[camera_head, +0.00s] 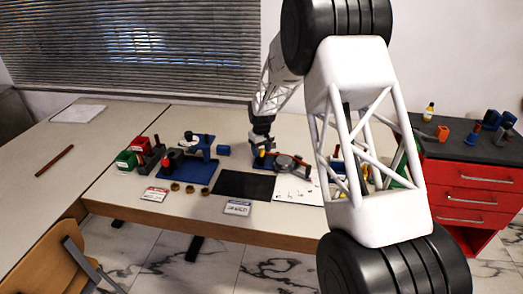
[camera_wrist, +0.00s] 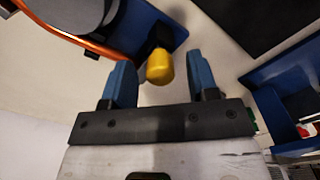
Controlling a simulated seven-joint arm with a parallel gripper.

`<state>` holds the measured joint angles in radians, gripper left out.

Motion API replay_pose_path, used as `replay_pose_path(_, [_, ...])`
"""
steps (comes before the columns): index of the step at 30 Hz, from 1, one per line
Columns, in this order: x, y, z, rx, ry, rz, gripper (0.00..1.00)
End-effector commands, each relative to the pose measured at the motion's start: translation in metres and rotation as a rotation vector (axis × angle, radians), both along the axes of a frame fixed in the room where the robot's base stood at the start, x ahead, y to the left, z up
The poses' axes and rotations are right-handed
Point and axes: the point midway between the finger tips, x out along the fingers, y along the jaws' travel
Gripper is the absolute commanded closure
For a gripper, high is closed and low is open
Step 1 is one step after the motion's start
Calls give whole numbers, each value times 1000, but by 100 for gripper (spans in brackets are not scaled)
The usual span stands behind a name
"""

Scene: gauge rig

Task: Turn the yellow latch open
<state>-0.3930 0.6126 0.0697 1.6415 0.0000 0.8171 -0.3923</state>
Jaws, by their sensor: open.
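The yellow latch (camera_wrist: 160,68) shows in the wrist view as a rounded yellow knob on a dark stem, at the edge of a blue base (camera_wrist: 165,32). My gripper (camera_wrist: 159,76) is open, with one blue finger on each side of the yellow knob and visible gaps to both. I cannot tell whether the knob is between the fingers in depth or just beyond their tips. In the head view my gripper (camera_head: 262,146) is down at the gauge rig (camera_head: 284,161); I cannot make out the latch there.
An orange tube (camera_wrist: 68,32) curves beside a round grey gauge body (camera_wrist: 90,12), left of the knob. Another blue fixture (camera_wrist: 262,105) stands at the right. On the table, a blue board (camera_head: 190,172) and a black mat (camera_head: 243,185) lie left of the rig.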

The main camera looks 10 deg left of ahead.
Motion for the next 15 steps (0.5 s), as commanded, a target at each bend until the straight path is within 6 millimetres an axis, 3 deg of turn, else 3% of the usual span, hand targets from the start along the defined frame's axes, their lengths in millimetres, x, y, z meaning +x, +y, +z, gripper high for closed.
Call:
replay_pose_path(6, [0, 0, 0, 0, 0, 0, 48])
replay_pose_path(15, [0, 0, 0, 0, 0, 0, 94])
